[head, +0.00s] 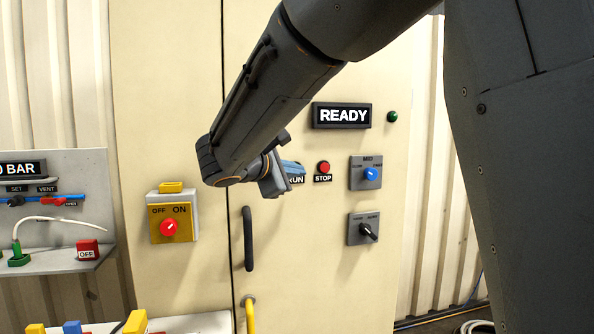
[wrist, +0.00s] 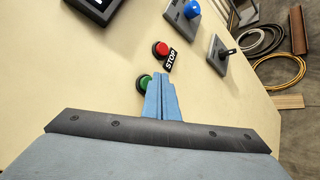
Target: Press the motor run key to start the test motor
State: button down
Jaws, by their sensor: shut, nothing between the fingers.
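The motor run key is the green button (wrist: 145,81) in the wrist view, partly covered by my gripper's fingers. In the head view my gripper (head: 293,168) hides the key, and only part of its RUN label (head: 297,180) shows. My gripper (wrist: 162,78) is shut and empty, with its blue fingertips at the cabinet face beside the green key. I cannot tell whether they touch it. The red STOP button (head: 324,167) is just right of the RUN label, and it also shows in the wrist view (wrist: 160,48).
The READY display (head: 342,115) is above the buttons, with a green lamp (head: 392,117) to its right. A blue selector (head: 371,173) and a black selector (head: 368,231) sit right of STOP. A black door handle (head: 248,239) is below my gripper. A red ON/OFF switch (head: 169,228) is left.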

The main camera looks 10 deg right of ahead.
jog(key=shift+w, duration=0.1)
jog(key=shift+w, duration=0.35)
jog(key=shift+w+b, duration=0.4)
dwell(0.7)
jog(key=shift+s, duration=0.85)
jog(key=shift+s, duration=0.1)
jog(key=shift+s+b, duration=0.35)
jog(key=shift+s, duration=2.05)
